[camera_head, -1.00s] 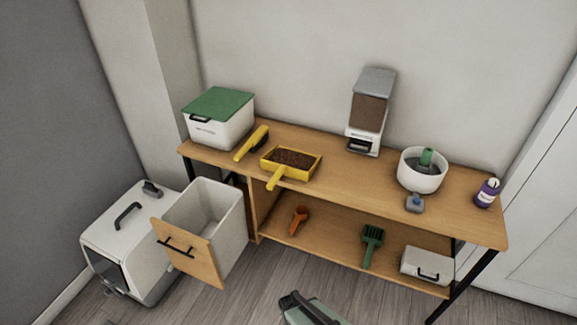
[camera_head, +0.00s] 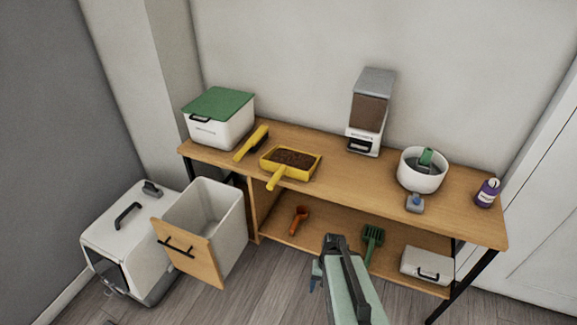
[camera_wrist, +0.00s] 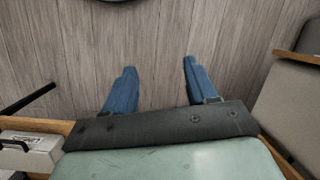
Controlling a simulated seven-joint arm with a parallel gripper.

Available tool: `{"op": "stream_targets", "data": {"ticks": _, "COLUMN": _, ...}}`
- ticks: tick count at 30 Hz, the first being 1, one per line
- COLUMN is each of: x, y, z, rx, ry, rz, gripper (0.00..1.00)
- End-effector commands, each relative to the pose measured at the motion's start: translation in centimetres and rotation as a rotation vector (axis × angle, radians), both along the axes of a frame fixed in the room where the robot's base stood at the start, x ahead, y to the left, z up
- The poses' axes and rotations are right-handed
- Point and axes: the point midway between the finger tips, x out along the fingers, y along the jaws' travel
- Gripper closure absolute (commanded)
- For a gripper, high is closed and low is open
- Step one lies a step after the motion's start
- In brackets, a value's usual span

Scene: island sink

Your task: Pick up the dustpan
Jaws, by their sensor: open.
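The yellow dustpan (camera_head: 292,174) lies on the wooden table top, left of the middle, in the head view. It is filled with brown granular material. Its short yellow handle points toward the front left and reaches the table's front edge. My gripper (camera_head: 317,272) is low in front of the table, below and to the right of the dustpan, well apart from it. In the wrist view its two blue fingers (camera_wrist: 158,72) are spread apart with nothing between them, over the floor. The dustpan is not in the wrist view.
A yellow brush (camera_head: 250,144) lies left of the dustpan, beside a green-lidded box (camera_head: 218,132). An open drawer (camera_head: 190,252) juts out at the left. A feeder (camera_head: 368,112) and a white bowl (camera_head: 421,178) stand right. A green scoop (camera_head: 371,245) lies on the lower shelf.

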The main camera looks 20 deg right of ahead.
Motion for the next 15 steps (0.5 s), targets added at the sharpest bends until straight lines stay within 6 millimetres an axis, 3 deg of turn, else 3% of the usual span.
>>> {"op": "stream_targets", "data": {"ticks": 8, "x": 7.1, "y": -3.5, "z": 7.3, "rx": 0.138, "ry": -0.257, "rz": -0.239, "gripper": 0.43}}
{"op": "stream_targets", "data": {"ticks": 15, "x": 14.1, "y": -4.3, "z": 16.1, "rx": 0.359, "ry": -0.555, "rz": -0.412, "gripper": 0.43}}
